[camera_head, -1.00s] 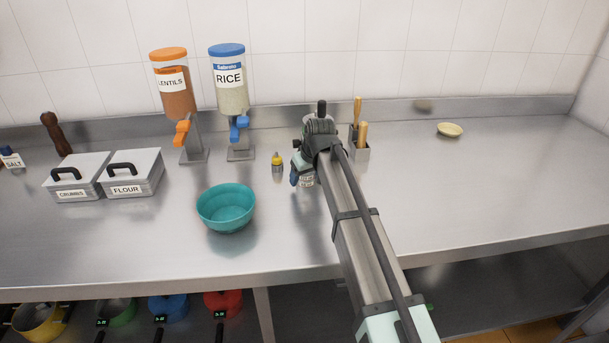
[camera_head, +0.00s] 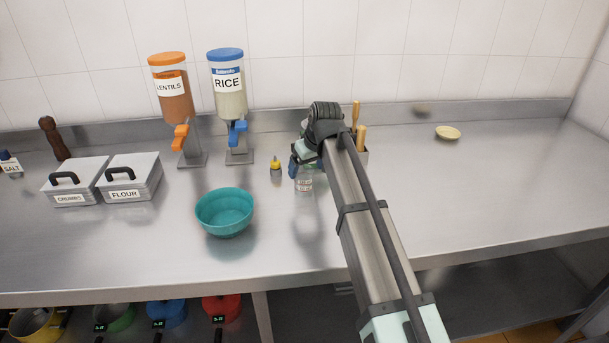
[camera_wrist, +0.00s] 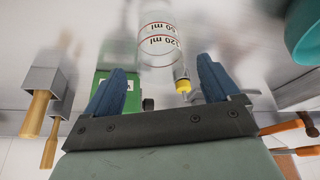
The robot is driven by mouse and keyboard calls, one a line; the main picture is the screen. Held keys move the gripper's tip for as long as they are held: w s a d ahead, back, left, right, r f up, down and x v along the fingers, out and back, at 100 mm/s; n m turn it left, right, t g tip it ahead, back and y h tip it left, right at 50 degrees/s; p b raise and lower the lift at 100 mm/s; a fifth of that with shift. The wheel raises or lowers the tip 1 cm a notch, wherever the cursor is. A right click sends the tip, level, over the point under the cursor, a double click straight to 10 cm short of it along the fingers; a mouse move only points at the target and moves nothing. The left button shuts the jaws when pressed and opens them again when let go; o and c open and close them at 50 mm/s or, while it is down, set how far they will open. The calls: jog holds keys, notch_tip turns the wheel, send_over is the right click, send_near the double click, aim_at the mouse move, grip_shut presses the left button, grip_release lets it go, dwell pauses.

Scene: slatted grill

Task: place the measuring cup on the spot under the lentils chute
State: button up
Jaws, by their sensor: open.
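The measuring cup (camera_head: 304,182) is small and clear and stands on the steel counter right of the teal bowl. In the wrist view the cup (camera_wrist: 160,48), with red 60 ml and 120 ml marks, shows beyond and between my blue fingertips. My gripper (camera_wrist: 161,70) is open with nothing held; in the head view it (camera_head: 298,164) is beside the cup, largely hidden by my arm. I cannot tell whether a finger touches the cup. The lentils dispenser (camera_head: 173,100) has an orange chute (camera_head: 181,137) above a grey base (camera_head: 193,160); no cup stands under it.
A utensil holder (camera_wrist: 45,85) and a green object (camera_wrist: 118,122) are close to my gripper. The flour box (camera_head: 128,180) stands left of the dispensers.

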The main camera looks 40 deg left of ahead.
jog(key=shift+v, duration=2.65)
